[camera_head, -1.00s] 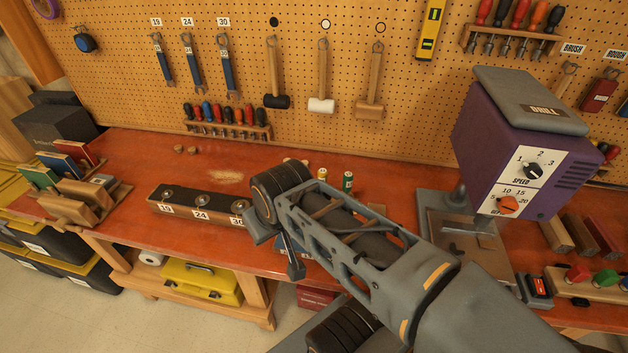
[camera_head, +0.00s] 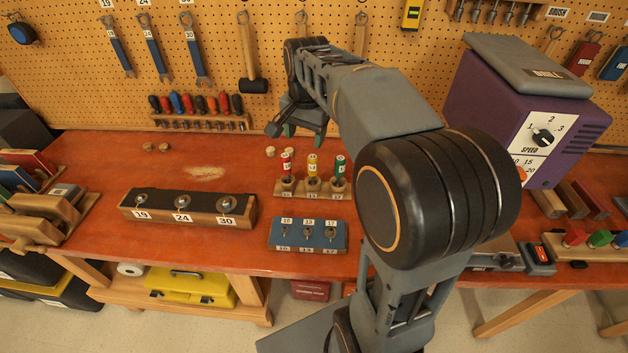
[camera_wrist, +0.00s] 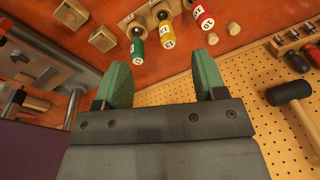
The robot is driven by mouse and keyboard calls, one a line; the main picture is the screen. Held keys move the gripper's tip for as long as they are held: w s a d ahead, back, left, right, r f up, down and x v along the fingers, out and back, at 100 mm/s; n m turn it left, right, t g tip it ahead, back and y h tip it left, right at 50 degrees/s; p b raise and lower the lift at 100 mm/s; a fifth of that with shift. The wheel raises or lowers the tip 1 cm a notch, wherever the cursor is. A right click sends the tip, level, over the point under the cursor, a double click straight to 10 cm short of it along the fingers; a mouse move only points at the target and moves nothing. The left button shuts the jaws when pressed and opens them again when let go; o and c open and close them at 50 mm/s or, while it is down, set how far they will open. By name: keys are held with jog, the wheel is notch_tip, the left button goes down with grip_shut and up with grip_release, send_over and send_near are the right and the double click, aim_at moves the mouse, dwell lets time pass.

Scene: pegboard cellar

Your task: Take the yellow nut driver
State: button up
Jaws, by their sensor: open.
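The yellow nut driver (camera_head: 312,165) stands upright in the middle hole of a small wooden rack (camera_head: 287,194) on the red bench. A red nut driver (camera_head: 287,162) stands to its left and a green one (camera_head: 340,167) to its right. In the wrist view, the yellow nut driver (camera_wrist: 166,32) shows beyond the fingertips, roughly between them, with green (camera_wrist: 137,48) and red (camera_wrist: 201,14) either side. My gripper (camera_wrist: 162,75) is open and empty, its two green fingers apart. In the head view, my gripper (camera_head: 304,128) hangs behind and above the rack, near the pegboard.
A blue block (camera_head: 300,235) with numbered labels sits in front of the rack. A dark-topped block (camera_head: 190,204) lies to the left. The purple drill (camera_head: 510,110) stands at the right. Hammers, including a black one (camera_head: 252,85), hang on the pegboard behind.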

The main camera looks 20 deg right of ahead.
aim_at(313, 157)
jog(key=w+d+f+m+g+b, duration=0.1)
jog(key=w+d+f+m+g, duration=0.1)
jog(key=w+d+f+m, duration=0.4)
jog(key=shift+n, duration=0.5)
jog(key=f, duration=0.2)
jog(key=a+f, duration=0.1)
jog(key=f, duration=0.1)
jog(key=w+f, duration=0.1)
jog(key=f, duration=0.1)
jog(key=shift+a, duration=0.2)
jog(key=shift+d+f+p, duration=0.15)
jog(key=shift+f+p, duration=0.15)
jog(key=shift+f, duration=1)
jog(key=shift+d+f+p, duration=0.1)
jog(key=shift+f+p, duration=0.2)
jog(key=shift+f, duration=0.95)
jog(key=c, duration=1.2)
jog(key=shift+r, duration=0.1)
